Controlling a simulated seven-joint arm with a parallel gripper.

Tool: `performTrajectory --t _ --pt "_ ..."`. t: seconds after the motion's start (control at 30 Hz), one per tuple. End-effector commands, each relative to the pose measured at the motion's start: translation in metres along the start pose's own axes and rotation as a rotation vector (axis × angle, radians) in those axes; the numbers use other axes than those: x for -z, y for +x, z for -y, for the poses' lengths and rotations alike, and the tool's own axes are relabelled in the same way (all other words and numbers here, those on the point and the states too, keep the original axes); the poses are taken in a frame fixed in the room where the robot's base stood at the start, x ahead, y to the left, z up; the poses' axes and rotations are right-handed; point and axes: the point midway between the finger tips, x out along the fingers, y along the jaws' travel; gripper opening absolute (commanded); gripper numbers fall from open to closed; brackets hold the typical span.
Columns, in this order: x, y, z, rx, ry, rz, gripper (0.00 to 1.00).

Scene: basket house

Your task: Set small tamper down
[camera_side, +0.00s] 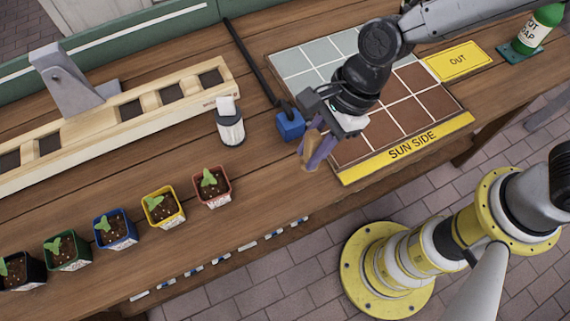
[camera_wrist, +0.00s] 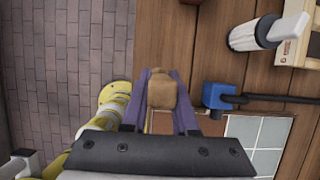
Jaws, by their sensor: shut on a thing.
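The small tamper (camera_side: 310,150) is a tan-brown wooden piece. My gripper (camera_side: 318,150) is shut on it with purple fingers, over the wooden table by the near left corner of the tiled board. In the wrist view the tamper (camera_wrist: 162,92) sits between the two purple fingers of my gripper (camera_wrist: 160,90), and its rounded top shows. In the side view the fingers partly hide it. I cannot tell whether its lower end touches the table.
A blue block (camera_side: 290,126) with a black rod is close beside my gripper. A white-capped bottle (camera_side: 229,122) stands further left. Several seedling pots (camera_side: 212,187) line the near side. The board (camera_side: 345,173) with the SUN SIDE strip is at right. Bare table lies left of my gripper.

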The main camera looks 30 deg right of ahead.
Motion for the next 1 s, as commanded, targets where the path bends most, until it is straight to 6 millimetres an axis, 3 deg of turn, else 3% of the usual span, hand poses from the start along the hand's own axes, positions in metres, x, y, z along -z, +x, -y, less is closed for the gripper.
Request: performTrajectory --t 0.1,0.23,0.57,0.73,1.0 --pt "-0.003 0.028 0.010 -0.004 0.001 -0.003 0.00" --pt "-0.007 0.047 0.018 -0.003 0.001 -0.002 0.00" --pt "-0.011 0.071 0.029 -0.003 0.000 -0.003 0.00" --pt "-0.001 0.093 0.028 -0.004 0.001 -0.002 0.00" --pt "0.000 0.095 0.028 -0.001 0.001 -0.001 0.00"
